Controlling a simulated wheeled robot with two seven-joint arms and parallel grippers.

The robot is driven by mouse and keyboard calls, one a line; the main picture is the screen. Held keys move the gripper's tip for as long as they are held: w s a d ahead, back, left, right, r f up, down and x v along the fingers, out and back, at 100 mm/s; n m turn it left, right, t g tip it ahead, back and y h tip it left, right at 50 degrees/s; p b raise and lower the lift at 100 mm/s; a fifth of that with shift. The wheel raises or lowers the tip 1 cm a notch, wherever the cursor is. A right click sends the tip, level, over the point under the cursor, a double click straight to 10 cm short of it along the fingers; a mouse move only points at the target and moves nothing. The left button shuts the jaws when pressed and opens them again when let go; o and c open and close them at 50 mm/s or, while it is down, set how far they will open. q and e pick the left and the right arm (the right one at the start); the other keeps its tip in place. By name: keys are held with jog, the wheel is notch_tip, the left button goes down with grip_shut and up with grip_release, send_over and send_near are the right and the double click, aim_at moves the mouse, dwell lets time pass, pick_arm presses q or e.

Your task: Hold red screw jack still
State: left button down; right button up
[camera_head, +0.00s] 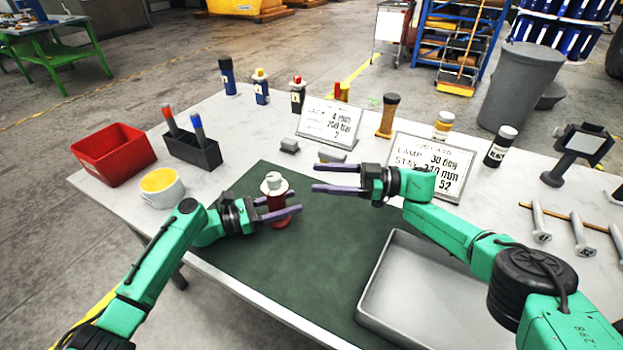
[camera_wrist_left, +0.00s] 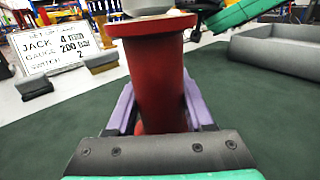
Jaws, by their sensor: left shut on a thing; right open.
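The red screw jack (camera_head: 279,212) stands upright on the dark green mat (camera_head: 330,262), with a pale top cap. In the left wrist view the red body of the jack (camera_wrist_left: 158,85) fills the middle, its wider flange above the fingers. My left gripper (camera_head: 281,207) is shut on the jack's body, one purple finger on each side. My right gripper (camera_head: 338,178) is open and empty, up and to the right of the jack, apart from it. The jack's base is mostly hidden by the gripper in the left wrist view.
A grey tray (camera_head: 372,296) lies right of the jack. Behind stand a sign reading "JACK 4 mm" (camera_head: 331,121) and another sign (camera_head: 432,160). A red bin (camera_head: 111,153), a yellow-topped cup (camera_head: 161,187) and a pen holder (camera_head: 193,152) are at left. Several bolts lie at right.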

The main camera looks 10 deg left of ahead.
jog(key=w+a+r+t+y, duration=0.1)
jog(key=w+a+r+t, duration=0.1)
jog(key=a+r+t, duration=0.15)
jog(key=m+t+h, duration=0.3)
jog(key=m+t, duration=0.2)
jog(key=m, duration=0.1)
send_near(280, 183)
jog(key=x, duration=0.4)
jog(key=shift+r, duration=0.1)
jog(key=shift+a, duration=0.45)
jog(key=x, duration=0.7)
jog(key=shift+w+d, duration=0.1)
jog(key=shift+w, duration=0.05)
grip_shut()
